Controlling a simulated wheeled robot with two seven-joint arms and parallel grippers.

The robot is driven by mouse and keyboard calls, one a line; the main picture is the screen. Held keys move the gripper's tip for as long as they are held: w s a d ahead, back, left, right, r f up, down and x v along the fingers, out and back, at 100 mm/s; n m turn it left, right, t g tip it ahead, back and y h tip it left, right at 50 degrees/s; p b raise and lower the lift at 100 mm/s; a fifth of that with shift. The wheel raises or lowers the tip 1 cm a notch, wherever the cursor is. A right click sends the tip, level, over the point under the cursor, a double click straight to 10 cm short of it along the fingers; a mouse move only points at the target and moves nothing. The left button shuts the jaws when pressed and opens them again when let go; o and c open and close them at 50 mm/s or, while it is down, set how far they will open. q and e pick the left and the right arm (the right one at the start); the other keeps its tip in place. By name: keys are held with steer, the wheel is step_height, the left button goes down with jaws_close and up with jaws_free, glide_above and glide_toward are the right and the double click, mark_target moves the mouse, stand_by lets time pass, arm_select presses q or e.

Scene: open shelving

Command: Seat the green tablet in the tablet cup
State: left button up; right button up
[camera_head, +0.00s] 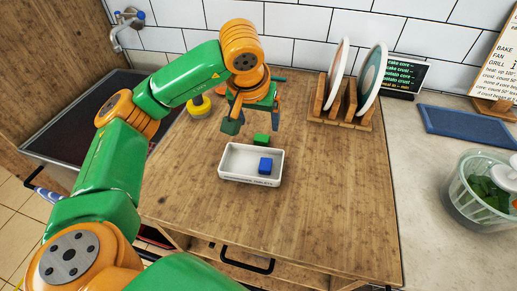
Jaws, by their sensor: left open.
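The green tablet (262,140) is a small green block on the wooden worktop, just behind the tablet cup. The tablet cup (248,182) is a white, shallow rectangular tray with dark lettering on its front wall. A blue tablet (265,165) sits inside its right part; the left part looks empty. My left gripper (254,122) points down with its fingers spread, just above and behind the green tablet. It is open, and nothing shows between the fingers. My right gripper is not in view.
A wooden rack (340,117) with upright plates stands at the back right of the worktop (330,200). A yellow round object (199,106) lies behind my left arm. A dark sink (85,120) is at left. The worktop right of the cup is clear.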

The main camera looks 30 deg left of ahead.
mark_target(262, 137)
arm_select(q)
steer(key=shift+s+f, duration=0.15)
steer(key=shift+f, duration=0.5)
steer(key=p+x, duration=0.1)
steer(key=x, duration=0.5)
steer(key=shift+p, duration=0.3)
steer(key=shift+d+f, duration=0.1)
jaws_close()
steer(key=shift+r+b, duration=0.3)
steer(key=shift+r, duration=0.25)
steer(key=shift+r+b, duration=0.35)
steer(key=shift+r, duration=0.5)
steer(key=s+d+r, duration=0.2)
steer(key=s+r, duration=0.8)
steer(key=s, duration=0.2)
steer(key=shift+s+d+r+p, duration=0.2)
steer(key=shift+d+r+p, duration=0.1)
steer(key=shift+d+p, duration=0.45)
steer(key=shift+s+d+r+p, duration=0.2)
steer(key=shift+d+r+p, duration=0.1)
steer(key=shift+d+p, duration=0.4)
steer(key=shift+s+d+r+p, duration=0.15)
steer(key=shift+d+r+p, duration=0.2)
steer(key=shift+d+p, duration=0.4)
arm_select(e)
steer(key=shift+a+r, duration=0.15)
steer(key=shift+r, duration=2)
